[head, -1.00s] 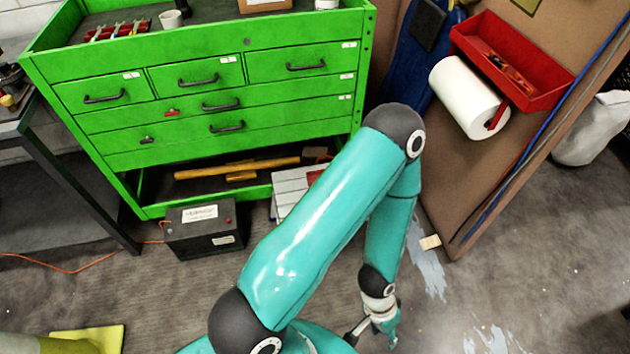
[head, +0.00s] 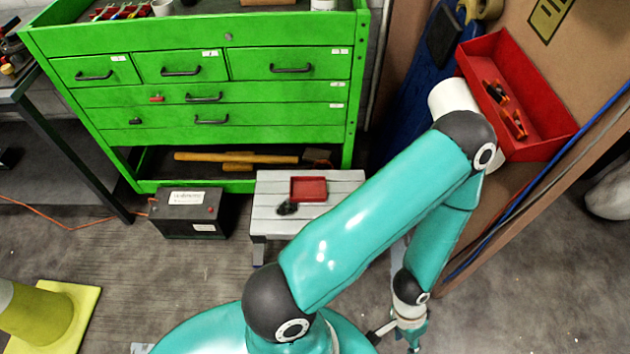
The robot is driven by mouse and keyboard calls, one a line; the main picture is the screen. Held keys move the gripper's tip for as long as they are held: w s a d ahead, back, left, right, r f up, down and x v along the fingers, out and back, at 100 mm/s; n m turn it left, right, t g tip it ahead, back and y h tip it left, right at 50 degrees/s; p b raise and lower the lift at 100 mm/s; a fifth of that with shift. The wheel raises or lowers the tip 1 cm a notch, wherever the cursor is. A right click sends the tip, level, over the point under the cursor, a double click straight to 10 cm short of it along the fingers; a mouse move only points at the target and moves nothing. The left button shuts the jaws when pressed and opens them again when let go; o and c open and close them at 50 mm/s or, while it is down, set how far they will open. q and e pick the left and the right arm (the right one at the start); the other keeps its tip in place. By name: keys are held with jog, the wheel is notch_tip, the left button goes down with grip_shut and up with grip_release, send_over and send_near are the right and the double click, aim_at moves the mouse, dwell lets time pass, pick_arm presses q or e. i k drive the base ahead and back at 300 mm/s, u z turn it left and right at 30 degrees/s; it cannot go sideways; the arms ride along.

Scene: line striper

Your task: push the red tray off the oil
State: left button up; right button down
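A small red tray (head: 309,188) lies on top of a light grey slatted step stool (head: 345,182) in front of the green cabinet. A small black object (head: 287,208) sits at the tray's lower left corner; I cannot tell what it is. I cannot make out any oil. One teal arm is in view, which I take as my right one. Its gripper (head: 395,341) hangs low at the bottom edge, right of and nearer than the stool, apart from the tray. Its fingers are small and partly cut off, so its opening is unclear. My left gripper is not in view.
A black battery box (head: 190,214) stands left of the stool. A cone with a yellow base (head: 68,318) stands at lower left. The green cabinet (head: 210,98) is behind. A larger red wall bin (head: 540,120) with tools hangs at right. Floor between cone and stool is clear.

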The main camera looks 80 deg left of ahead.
aim_at(302, 189)
jog(key=z, duration=0.2)
jog(key=i, duration=0.6)
jog(key=u, duration=1.6)
jog(key=i, duration=0.25)
jog(key=u, duration=2.15)
jog(key=k, duration=0.6)
jog(key=u, duration=0.4)
jog(key=i, duration=1.65)
jog(key=z, duration=0.35)
